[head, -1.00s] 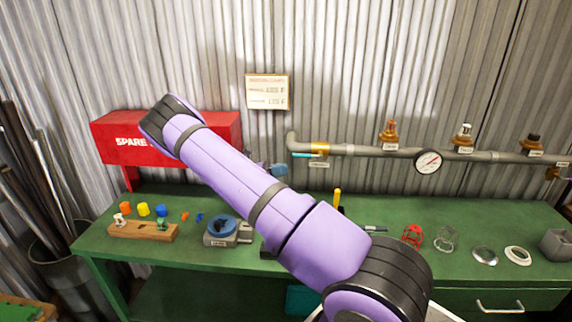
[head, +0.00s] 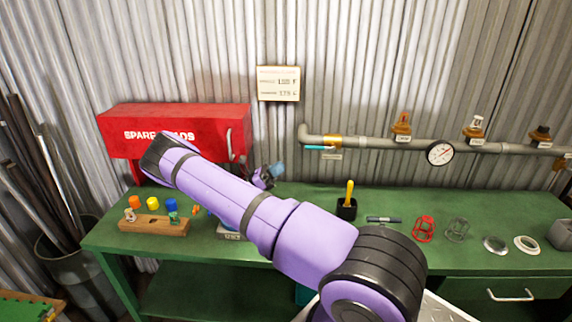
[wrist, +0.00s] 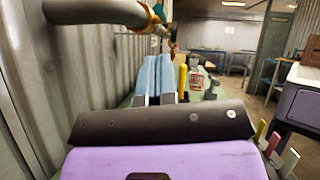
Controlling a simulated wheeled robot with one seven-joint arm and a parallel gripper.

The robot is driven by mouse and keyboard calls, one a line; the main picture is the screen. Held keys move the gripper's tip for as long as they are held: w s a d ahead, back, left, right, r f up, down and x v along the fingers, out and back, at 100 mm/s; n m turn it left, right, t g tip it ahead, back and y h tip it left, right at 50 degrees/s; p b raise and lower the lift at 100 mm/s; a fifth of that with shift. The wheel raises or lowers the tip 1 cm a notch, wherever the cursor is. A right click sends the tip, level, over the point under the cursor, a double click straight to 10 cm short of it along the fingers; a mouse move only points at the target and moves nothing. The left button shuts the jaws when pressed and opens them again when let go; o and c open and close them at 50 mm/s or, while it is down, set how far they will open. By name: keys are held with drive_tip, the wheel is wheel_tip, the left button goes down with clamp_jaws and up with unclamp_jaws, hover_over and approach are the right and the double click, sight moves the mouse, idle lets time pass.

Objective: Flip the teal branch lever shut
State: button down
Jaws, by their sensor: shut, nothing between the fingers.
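The teal branch lever (head: 320,148) shows in the head view as a thin bar just under the orange collar (head: 333,141), near the left end of the grey pipe. It lies roughly level, in line with the pipe. My gripper (head: 276,171) is left of the lever and a little lower in the picture, apart from it, partly behind my purple arm. In the wrist view its two blue fingers (wrist: 156,76) are together and empty. The pipe bend (wrist: 95,12) and the collar (wrist: 152,18) are above them there. I cannot make out the lever in that view.
A gauge (head: 440,153) and several tagged valve heads (head: 402,122) sit along the pipe.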

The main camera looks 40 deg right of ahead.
approach(319, 148)
drive_tip(key=shift+s+d+r, duration=0.25)
drive_tip(key=shift+d+r, duration=0.85)
drive_tip(key=shift+r, duration=0.1)
